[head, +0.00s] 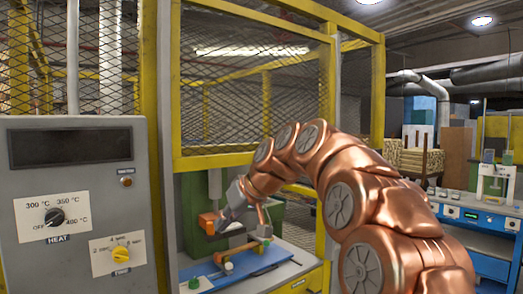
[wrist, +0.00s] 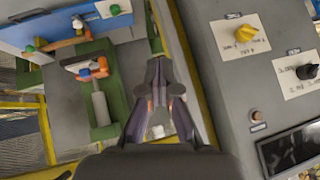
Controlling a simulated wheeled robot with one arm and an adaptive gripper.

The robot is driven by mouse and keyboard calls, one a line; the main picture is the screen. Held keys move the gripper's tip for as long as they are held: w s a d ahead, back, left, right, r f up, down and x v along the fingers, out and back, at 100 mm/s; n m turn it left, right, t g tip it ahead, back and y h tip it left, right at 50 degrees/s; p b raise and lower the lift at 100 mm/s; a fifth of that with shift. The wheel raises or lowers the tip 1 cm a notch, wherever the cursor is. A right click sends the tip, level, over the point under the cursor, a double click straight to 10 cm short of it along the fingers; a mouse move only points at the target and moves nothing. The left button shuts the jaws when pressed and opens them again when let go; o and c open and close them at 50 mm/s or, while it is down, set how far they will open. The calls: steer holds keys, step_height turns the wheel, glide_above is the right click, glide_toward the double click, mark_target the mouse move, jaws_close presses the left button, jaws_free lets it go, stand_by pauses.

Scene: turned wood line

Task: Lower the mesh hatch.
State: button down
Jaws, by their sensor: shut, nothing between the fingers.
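The mesh hatch (head: 207,161) is a yellow-framed wire mesh panel in the head view. It stands raised, with its lower bar above an open bay. My gripper (head: 236,196) is below that bar, in front of the bay, partly hidden by my copper arm. In the wrist view my gripper (wrist: 158,76) is shut and empty, with its fingers together beside a yellow post. I cannot tell from these views whether it touches anything. The hatch is not clear in the wrist view.
A grey control panel (head: 75,270) with a black knob and a yellow knob stands left of the bay. Inside the bay are a blue bench (head: 225,275) and a green press with an orange part (head: 208,222). A blue workstation (head: 470,215) stands at the right.

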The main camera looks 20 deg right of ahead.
steer(key=w+d+r+t, duration=0.4)
steer(key=w+d+r, duration=0.4)
steer(key=d+r, duration=0.3)
steer(key=n+t+h+p, duration=0.2)
steer(key=t, duration=0.2)
glide_toward(254, 147)
steer(key=w+p, duration=0.1)
steer(key=w, duration=0.1)
steer(key=w+p, duration=0.1)
steer(key=w, duration=0.1)
steer(key=w+a+r+p, duration=0.1)
steer(key=p, duration=0.1)
steer(key=shift+w+r, duration=0.1)
steer(key=shift+w, duration=0.3)
steer(key=f+b, duration=0.2)
steer(key=shift+w+d+f, duration=0.1)
steer(key=shift+w+f, duration=0.1)
steer(key=shift+f, duration=0.15)
steer(key=shift+d+f+b, duration=0.2)
steer(key=shift+f+b, duration=0.25)
steer(key=shift+f, duration=0.4)
